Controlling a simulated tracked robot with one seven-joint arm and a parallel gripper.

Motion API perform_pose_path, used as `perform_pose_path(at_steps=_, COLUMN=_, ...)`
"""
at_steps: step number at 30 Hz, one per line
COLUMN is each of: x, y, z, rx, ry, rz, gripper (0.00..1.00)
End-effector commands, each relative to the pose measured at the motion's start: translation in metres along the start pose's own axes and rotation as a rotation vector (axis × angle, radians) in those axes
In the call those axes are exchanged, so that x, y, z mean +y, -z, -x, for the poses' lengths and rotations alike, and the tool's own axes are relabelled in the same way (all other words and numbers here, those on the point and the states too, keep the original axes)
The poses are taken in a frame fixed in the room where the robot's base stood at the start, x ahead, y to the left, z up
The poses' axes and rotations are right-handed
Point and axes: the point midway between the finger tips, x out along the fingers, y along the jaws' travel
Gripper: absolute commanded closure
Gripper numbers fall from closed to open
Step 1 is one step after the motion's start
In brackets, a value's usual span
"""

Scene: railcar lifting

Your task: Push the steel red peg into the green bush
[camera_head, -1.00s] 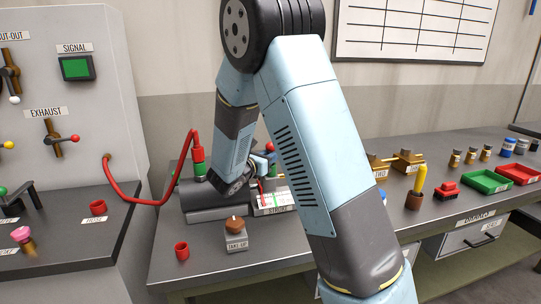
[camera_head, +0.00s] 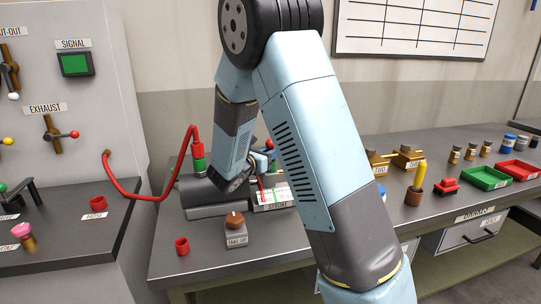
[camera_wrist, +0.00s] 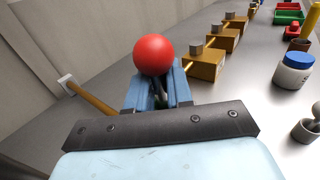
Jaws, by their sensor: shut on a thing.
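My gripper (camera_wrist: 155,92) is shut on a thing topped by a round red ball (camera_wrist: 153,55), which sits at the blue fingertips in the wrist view. I take this for the red peg's head; its shaft is hidden between the fingers. In the head view my gripper (camera_head: 262,160) is small and partly hidden behind my arm, above the back of the bench near the white STROKE gauge (camera_head: 273,196). A bit of red (camera_head: 268,143) shows beside it.
Brass blocks with steel pins (camera_wrist: 203,65) stand on the bench, right of my gripper in the wrist view. A blue-lidded jar (camera_wrist: 293,72) is farther right. A red hose (camera_head: 125,198) and the TAKE-UP knob (camera_head: 235,220) are left in the head view. A tan rod (camera_wrist: 92,97) lies left.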

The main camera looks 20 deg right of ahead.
Motion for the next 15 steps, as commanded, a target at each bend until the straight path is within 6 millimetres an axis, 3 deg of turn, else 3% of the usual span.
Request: perform_pose_path(at_steps=15, x=0.000, y=-0.016, z=0.000, rx=0.000, ry=0.000, rz=-0.001, gripper=1.00)
